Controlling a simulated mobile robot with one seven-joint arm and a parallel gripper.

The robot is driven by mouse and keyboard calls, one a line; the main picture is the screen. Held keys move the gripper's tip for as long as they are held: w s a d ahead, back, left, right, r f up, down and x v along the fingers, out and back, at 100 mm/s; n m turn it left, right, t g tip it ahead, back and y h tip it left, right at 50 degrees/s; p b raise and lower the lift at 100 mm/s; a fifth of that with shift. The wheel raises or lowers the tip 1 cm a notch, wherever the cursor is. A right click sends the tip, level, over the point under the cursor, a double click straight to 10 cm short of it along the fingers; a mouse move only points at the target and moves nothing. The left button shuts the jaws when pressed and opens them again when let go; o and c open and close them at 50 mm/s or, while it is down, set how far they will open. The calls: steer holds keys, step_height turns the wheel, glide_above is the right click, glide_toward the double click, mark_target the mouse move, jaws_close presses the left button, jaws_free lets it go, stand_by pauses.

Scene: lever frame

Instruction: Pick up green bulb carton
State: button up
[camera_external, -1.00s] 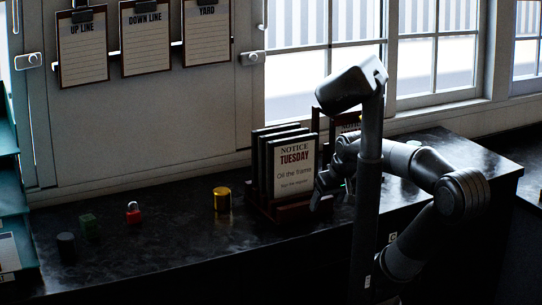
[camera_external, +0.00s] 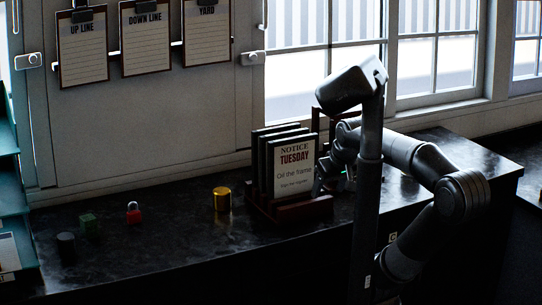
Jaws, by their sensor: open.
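The green bulb carton (camera_external: 88,223) is a small dark green box on the black counter at the left. It sits between a dark cylinder and a red padlock.
A dark cylinder (camera_external: 66,245), a red padlock (camera_external: 133,214) and a yellow tin (camera_external: 222,199) stand on the counter (camera_external: 170,248). The notice rack (camera_external: 292,207) with upright boards stands between my gripper and these. Clipboards (camera_external: 145,42) hang on the wall behind.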

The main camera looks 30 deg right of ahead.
steer(key=w+a+r+n, duration=0.2)
steer(key=w+r+n, duration=0.1)
steer(key=r, duration=0.3)
steer(key=w+a+r+n, duration=0.2)
steer(key=w+r, duration=0.1)
steer(key=r, duration=0.4)
steer(key=w+a+r+n, duration=0.4)
steer(key=w+a+n, duration=0.4)
steer(key=w+a, duration=0.15)
steer(key=n+g, duration=0.1)
steer(key=n, duration=2.4)
glide_above(86, 221)
steer(key=s, duration=0.3)
steer(key=shift+f, duration=7.05)
steer(key=shift+y, duration=0.4)
steer(key=x, duration=0.5)
steer(key=shift+w+f, duration=0.2)
steer(key=shift+s+x, duration=0.2)
steer(key=shift+x, duration=1.15)
steer(key=shift+s+x, duration=0.15)
steer(key=shift+x, duration=1.15)
steer(key=shift+d+f, duration=0.15)
steer(key=shift+d, duration=0.1)
